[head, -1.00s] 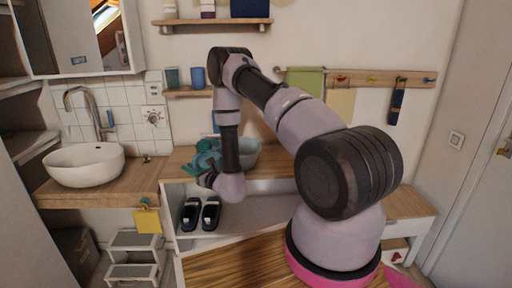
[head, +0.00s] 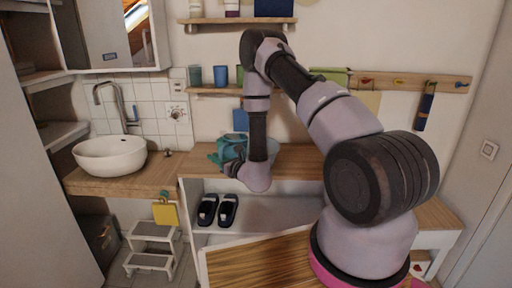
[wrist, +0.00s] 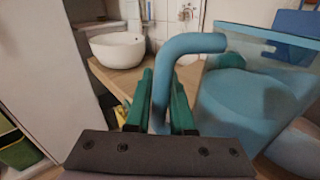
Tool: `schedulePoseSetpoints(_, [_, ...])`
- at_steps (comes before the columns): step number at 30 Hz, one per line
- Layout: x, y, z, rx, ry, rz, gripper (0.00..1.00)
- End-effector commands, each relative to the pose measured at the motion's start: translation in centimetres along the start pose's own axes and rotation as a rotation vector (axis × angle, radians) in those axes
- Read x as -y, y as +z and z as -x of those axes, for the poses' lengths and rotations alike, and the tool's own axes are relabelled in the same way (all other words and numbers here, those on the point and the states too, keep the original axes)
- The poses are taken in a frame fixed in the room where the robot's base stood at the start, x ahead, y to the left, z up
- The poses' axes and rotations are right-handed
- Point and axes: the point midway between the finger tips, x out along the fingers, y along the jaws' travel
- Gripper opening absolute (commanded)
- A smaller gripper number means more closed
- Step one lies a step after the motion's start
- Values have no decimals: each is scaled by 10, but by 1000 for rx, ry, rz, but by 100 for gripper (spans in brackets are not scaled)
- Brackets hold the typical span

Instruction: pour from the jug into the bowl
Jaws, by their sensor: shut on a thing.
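The jug (wrist: 245,95) is translucent blue with a thick bent handle (wrist: 190,45), and fills the right of the wrist view. My gripper (wrist: 161,100) has green fingers closed on either side of that handle. In the head view, my gripper (head: 226,155) and the jug (head: 234,146) are small and overlap, over the wooden counter left of my forearm. A pale blue-grey bowl (head: 272,150) shows just behind my forearm, which covers much of it. The jug looks roughly upright. I cannot tell what is inside it or the bowl.
A white basin (head: 110,155) with a tap stands on the left counter. Cups (head: 220,75) stand on a small wall shelf above. Dark slippers (head: 217,209) lie on the shelf under the counter (head: 305,158). A step stool (head: 152,245) stands on the floor at left.

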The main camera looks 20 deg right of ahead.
Motion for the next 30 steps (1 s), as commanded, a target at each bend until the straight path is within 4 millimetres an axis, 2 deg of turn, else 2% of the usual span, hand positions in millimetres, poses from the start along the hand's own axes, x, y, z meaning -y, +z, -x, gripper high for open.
schedulePoseSetpoints(3, [1, 20, 0, -8, -2, -56, 0])
schedulePoseSetpoints(13, [11, 36, -2, -42, -2, -218, 0])
schedulePoseSetpoints(22, [22, 65, -4, -70, -2, -365, 0])
schedulePoseSetpoints(30, [30, 77, -6, -85, -2, -437, 0])
